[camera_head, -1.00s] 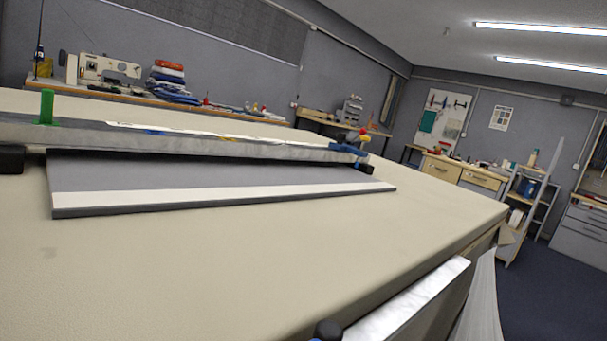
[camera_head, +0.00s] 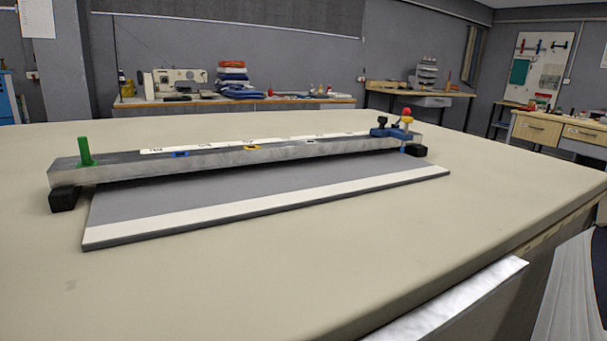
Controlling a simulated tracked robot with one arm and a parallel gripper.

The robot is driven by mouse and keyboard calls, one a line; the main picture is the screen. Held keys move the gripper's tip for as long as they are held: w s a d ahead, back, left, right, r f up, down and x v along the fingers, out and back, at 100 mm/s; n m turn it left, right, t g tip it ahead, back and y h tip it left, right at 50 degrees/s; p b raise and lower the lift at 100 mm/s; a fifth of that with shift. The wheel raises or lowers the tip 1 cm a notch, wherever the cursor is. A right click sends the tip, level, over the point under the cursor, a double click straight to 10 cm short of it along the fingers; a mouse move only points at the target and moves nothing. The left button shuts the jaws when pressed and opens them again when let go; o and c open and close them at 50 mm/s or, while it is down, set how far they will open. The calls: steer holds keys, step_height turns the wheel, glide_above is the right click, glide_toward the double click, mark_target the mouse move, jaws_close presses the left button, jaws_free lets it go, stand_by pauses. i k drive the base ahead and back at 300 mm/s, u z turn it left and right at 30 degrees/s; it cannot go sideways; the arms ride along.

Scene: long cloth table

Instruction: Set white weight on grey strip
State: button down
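A long grey metal bar (camera_head: 215,160) spans the table on black end feet. A flat grey panel (camera_head: 190,190) with a white band (camera_head: 270,203) along its front edge lies partly under the bar. I cannot tell which of these the task calls the grey strip. A narrow white label strip (camera_head: 255,141) with blue and yellow marks lies along the top of the bar. I see nothing that is clearly a white weight. My gripper is not in view.
A green peg (camera_head: 85,151) stands at the bar's left end. A blue clamp (camera_head: 391,133) with a red and yellow knob sits at its right end. The cloth table (camera_head: 230,285) is bare in front. A metal plate (camera_head: 450,303) slants beside the table's right edge.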

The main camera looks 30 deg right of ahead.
mark_target(150, 216)
steer(key=i, duration=0.95)
steer(key=z, duration=0.05)
